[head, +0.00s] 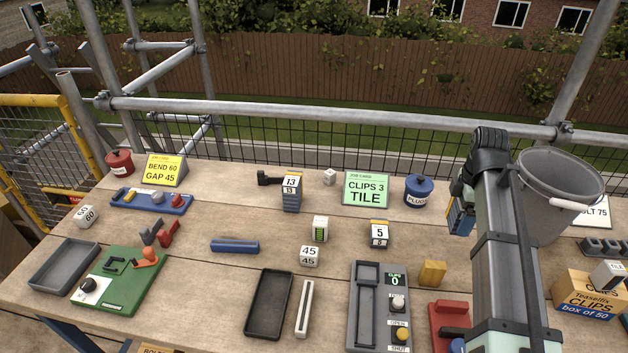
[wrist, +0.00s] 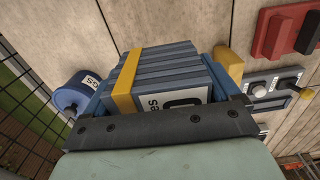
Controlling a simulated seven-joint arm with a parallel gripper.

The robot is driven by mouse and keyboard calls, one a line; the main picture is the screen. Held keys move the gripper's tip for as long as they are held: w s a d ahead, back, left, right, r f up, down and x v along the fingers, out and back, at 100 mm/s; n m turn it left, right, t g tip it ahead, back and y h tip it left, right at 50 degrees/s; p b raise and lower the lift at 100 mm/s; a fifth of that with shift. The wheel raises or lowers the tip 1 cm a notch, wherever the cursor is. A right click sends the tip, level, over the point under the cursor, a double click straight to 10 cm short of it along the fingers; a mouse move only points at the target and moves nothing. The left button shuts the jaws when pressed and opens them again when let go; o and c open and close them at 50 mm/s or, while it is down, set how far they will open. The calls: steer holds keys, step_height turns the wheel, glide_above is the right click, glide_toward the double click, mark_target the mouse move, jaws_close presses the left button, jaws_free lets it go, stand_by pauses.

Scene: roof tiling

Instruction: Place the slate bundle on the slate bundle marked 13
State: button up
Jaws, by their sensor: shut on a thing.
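My gripper (head: 461,204) is raised above the right half of the bench, just right of the blue tin. It is shut on a slate bundle (wrist: 172,75): blue-grey slates with a yellow band and a white label, only partly visible. In the head view the arm hides most of this bundle. The slate bundle marked 13 (head: 291,193) stands upright on the back middle of the bench, left of my gripper and well apart from it. Its top looks clear. Another bundle marked 5 (head: 379,235) stands nearer, between the two.
A small white block (head: 330,177) is right of bundle 13. A grey bucket (head: 551,200) stands behind my arm. A scaffold rail (head: 330,116) runs behind the bench.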

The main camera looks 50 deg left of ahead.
steer(key=s+a+r+n, duration=0.2)
steer(key=s+a+n, duration=0.1)
steer(key=s+a, duration=0.8)
step_height(320, 180, up, 9)
glide_above(292, 178)
steer(key=shift+f+m, duration=0.65)
steer(key=shift+f, duration=1.95)
steer(key=shift+f+m, duration=0.65)
steer(key=shift+f, duration=1.9)
steer(key=shift+d+f, duration=0.1)
steer(key=shift+f, duration=0.05)
steer(key=o, duration=1.1)
